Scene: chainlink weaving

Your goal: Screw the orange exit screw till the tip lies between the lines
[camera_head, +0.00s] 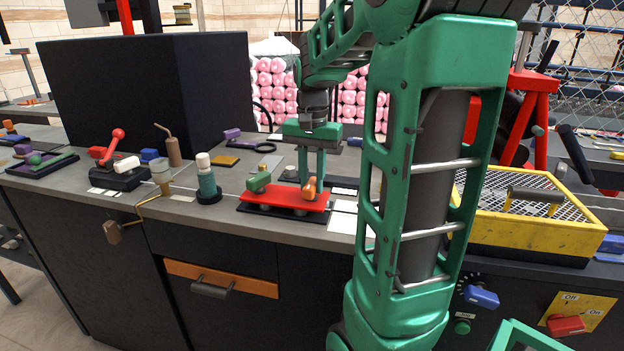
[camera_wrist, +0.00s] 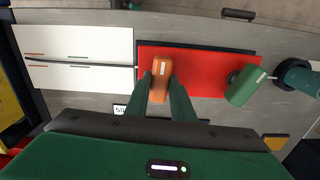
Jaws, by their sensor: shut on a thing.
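The orange exit screw (camera_head: 309,190) stands at the right end of a red plate (camera_head: 285,197). In the wrist view the orange screw (camera_wrist: 161,77) sits between the two fingers of my gripper (camera_wrist: 162,88), which is shut on it. A green screw (camera_head: 260,180) stands at the other end of the plate. Two white cards (camera_wrist: 72,42) with short red and green line marks lie beside the orange screw's end of the plate.
A dark teal bottle (camera_head: 207,185) stands left of the plate. A yellow tray with mesh (camera_head: 530,235) is at the right. A black box (camera_head: 150,95) stands at the back left. My own arm covers much of the bench right of the cards.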

